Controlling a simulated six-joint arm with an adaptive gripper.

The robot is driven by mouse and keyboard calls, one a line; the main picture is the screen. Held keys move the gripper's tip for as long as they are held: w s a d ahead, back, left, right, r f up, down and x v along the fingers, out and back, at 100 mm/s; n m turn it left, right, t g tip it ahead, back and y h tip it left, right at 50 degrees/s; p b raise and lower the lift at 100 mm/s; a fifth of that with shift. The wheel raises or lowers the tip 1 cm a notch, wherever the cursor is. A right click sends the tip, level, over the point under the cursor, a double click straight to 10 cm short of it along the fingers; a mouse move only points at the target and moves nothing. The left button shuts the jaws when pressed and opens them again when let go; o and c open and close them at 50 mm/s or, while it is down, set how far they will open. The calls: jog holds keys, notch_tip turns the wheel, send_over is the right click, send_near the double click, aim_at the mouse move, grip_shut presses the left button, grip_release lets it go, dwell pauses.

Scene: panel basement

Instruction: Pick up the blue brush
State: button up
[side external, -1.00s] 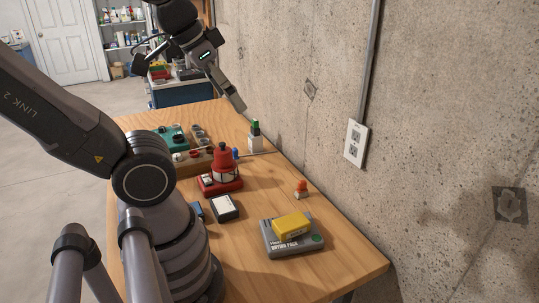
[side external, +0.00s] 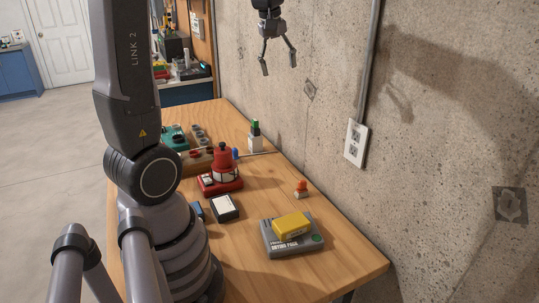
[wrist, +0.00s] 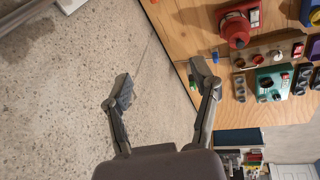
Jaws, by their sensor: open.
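A small blue thing (side external: 236,153) stands just behind the red bottle-shaped object (side external: 222,165) on the wooden table; it also shows in the wrist view (wrist: 215,56), near the table's wall-side edge. It may be the blue brush, but it is too small to tell. My gripper (side external: 278,64) is open and empty, high above the table near the wall. In the wrist view my gripper (wrist: 163,72) has its fingers wide apart, the right one beside the table edge and the left one over the concrete wall.
A teal item (side external: 173,137) lies farther left. A yellow box (side external: 292,225) rests on a grey case (side external: 281,246) in front. A small orange-topped item (side external: 301,190) is near the wall. The front table corner is clear.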

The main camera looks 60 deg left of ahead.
jog(key=w+a+f+n+g, duration=0.1)
jog(key=w+a+f+n, duration=0.1)
jog(key=a+f+n, duration=0.3)
jog(key=w+a+f+n, duration=0.1)
jog(key=a+n, duration=0.1)
jog(key=a, duration=0.5)
jog(key=n+g+h, duration=0.1)
jog(key=n+g, duration=0.1)
jog(key=n, duration=1)
send_over(235, 148)
notch_tip(235, 148, down, 18)
jog(key=f, duration=0.8)
jog(key=shift+s+d+f, duration=0.15)
jog(key=shift+s+d, duration=0.15)
jog(key=shift+s, duration=0.1)
jog(key=f, duration=0.5)
jog(key=shift+w+a+f, duration=0.2)
jog(key=shift+w+f, duration=0.1)
grip_shut()
